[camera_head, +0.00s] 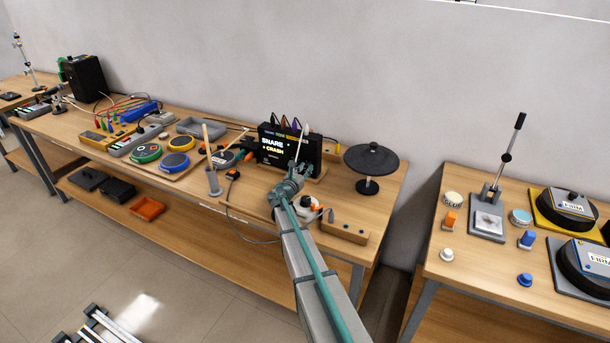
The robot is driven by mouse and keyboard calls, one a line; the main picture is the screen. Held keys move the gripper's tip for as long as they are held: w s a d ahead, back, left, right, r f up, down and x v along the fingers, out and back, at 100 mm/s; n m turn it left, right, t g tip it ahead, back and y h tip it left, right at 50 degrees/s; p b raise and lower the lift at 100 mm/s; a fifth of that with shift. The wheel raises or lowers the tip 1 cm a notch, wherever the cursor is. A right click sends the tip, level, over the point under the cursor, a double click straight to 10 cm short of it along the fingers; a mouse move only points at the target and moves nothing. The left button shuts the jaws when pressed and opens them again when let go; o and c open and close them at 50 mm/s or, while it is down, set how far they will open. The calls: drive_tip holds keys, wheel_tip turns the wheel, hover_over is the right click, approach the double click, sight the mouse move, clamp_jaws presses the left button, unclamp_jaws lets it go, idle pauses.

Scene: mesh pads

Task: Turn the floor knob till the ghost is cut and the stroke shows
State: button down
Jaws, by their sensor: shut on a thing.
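The black drum module (268,157) stands on the long bench against the wall. Its lit screen (272,146) reads SNARE and + CRASH. My gripper (299,170) is at the lower right of the module's front, shut on the floor knob, which the fingers hide. The knob's pointer and markings cannot be read from here. A thin pale stick (300,142) rises just above the fingers, in front of the module's right side; whether it touches them is unclear.
A dark cymbal pad (371,160) stands right of the module. A wooden block (345,230) lies near the bench's front edge. Left are a grey stick holder (214,183), a blue pad (175,163) and a green pad (146,153). A second bench (470,275) stands right, across a gap.

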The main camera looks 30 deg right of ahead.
drive_tip(key=m+b, duration=0.1)
drive_tip(key=b, duration=0.2)
drive_tip(key=f+m+b, duration=0.1)
drive_tip(key=m+b, duration=0.1)
drive_tip(key=b, duration=0.1)
drive_tip(key=shift+s+b, duration=0.1)
drive_tip(key=shift+b, duration=0.25)
drive_tip(key=m+b, duration=0.5)
drive_tip(key=b, duration=0.4)
drive_tip(key=shift+m+b, duration=0.3)
drive_tip(key=shift+b, duration=0.1)
drive_tip(key=m+b, duration=0.4)
drive_tip(key=b, duration=0.3)
drive_tip(key=shift+m+b, duration=0.3)
drive_tip(key=m+b, duration=0.3)
drive_tip(key=b, duration=0.1)
drive_tip(key=shift+r, duration=0.15)
drive_tip(key=shift+r+m+b, duration=0.15)
drive_tip(key=shift+m+b, duration=0.65)
drive_tip(key=shift+b, duration=0.4)
drive_tip(key=shift+r, duration=0.1)
drive_tip(key=c, duration=0.9)
unclamp_jaws()
